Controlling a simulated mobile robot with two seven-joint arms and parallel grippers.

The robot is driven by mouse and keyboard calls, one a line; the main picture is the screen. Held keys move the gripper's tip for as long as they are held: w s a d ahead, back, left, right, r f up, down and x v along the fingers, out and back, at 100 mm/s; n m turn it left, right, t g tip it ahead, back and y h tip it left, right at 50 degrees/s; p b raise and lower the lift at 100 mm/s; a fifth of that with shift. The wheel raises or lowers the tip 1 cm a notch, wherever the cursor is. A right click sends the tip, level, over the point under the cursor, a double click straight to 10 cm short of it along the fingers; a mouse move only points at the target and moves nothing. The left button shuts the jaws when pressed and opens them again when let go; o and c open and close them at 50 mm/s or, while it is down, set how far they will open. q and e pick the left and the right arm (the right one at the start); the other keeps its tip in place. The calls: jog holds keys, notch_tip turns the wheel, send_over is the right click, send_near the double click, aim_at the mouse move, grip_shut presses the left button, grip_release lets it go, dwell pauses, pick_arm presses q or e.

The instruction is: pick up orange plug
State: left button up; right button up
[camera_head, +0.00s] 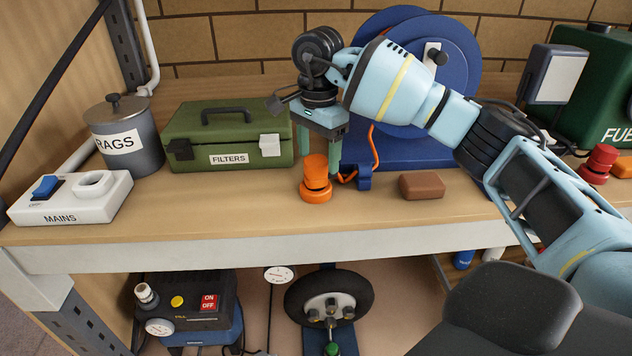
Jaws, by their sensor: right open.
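The orange plug (316,180) stands upright on the wooden workbench (240,214), near its front edge, with a wide round base. My right gripper (319,158) points down right at the plug, its two greenish fingers apart. One finger comes down along the plug's right side; the other shows above its upper left. The plug hides part of the fingers, and I cannot tell whether they touch it. My left gripper is not in view.
A blue cable reel (465,62) with an orange cord (374,150) stands behind my right arm. A green filters box (190,130) is left of the plug, a brown block (422,186) right. Further left are a rags can (140,155) and a white mains box (104,200).

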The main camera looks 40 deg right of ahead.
aim_at(316, 160)
jog(key=shift+w+a+f, duration=0.1)
jog(key=shift+a+f, duration=0.05)
jog(key=shift+f, duration=2.45)
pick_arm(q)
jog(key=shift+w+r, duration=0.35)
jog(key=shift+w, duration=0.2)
pick_arm(e)
jog(key=shift+c, duration=0.2)
jog(key=c, duration=1)
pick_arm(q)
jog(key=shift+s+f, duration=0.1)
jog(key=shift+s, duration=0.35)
pick_arm(e)
jog(key=shift+c, duration=0.2)
jog(key=shift+r, duration=0.15)
jog(key=shift+r, duration=0.55)
notch_tip(316, 160, up, 2)
jog(key=shift+r, duration=0.2)
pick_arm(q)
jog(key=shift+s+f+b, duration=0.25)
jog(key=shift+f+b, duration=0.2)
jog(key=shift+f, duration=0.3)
pick_arm(e)
jog(key=s+a+r, duration=0.1)
jog(key=s, duration=1.5)
